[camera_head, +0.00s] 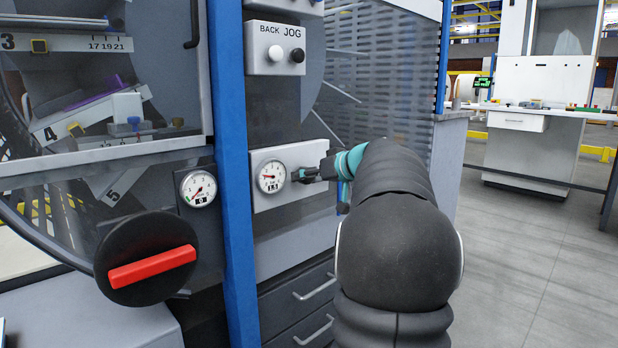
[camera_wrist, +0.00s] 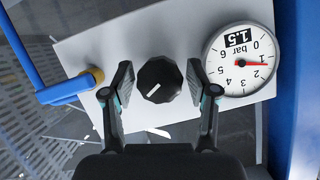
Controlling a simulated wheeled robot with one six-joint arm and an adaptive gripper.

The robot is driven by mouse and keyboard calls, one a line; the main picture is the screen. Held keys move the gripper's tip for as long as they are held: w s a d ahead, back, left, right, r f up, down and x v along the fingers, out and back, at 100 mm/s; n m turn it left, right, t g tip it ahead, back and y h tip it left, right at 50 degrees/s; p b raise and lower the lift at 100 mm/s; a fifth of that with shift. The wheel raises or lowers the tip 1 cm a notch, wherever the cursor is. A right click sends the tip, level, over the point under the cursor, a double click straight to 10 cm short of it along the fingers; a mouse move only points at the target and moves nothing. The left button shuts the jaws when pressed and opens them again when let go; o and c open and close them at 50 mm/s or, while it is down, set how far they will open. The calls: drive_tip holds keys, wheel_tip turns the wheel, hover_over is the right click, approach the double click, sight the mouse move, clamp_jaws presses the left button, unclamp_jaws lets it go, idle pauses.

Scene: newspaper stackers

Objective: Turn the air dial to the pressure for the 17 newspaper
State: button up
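The air dial (camera_wrist: 158,80) is a black ridged knob with a white pointer line, on a pale panel (camera_wrist: 107,49). My gripper (camera_wrist: 159,66) is open around it, one finger on each side, with a small gap to each. In the head view my gripper (camera_head: 302,175) is at the panel and hides the dial. The round white pressure gauge (camera_wrist: 238,80) beside the dial shows upside down in the wrist view. Its scale is in bar, its red needle is near 1.5 and its label reads 1.5. It also shows in the head view (camera_head: 271,170).
A blue pipe (camera_wrist: 66,89) with a brass fitting joins the panel beside the dial. A second gauge (camera_head: 198,182) and a red-handled black knob (camera_head: 150,240) are left of the blue post (camera_head: 232,150). A plate above (camera_head: 107,44) reads 17, 19, 21.

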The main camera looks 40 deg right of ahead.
drive_tip(key=c, duration=0.7)
drive_tip(key=shift+o, duration=0.2)
drive_tip(key=shift+m+y, duration=1.3)
drive_tip(key=shift+m, duration=0.6)
drive_tip(key=shift+t, duration=0.3)
drive_tip(key=o, duration=1.1)
drive_tip(key=shift+o, duration=0.2)
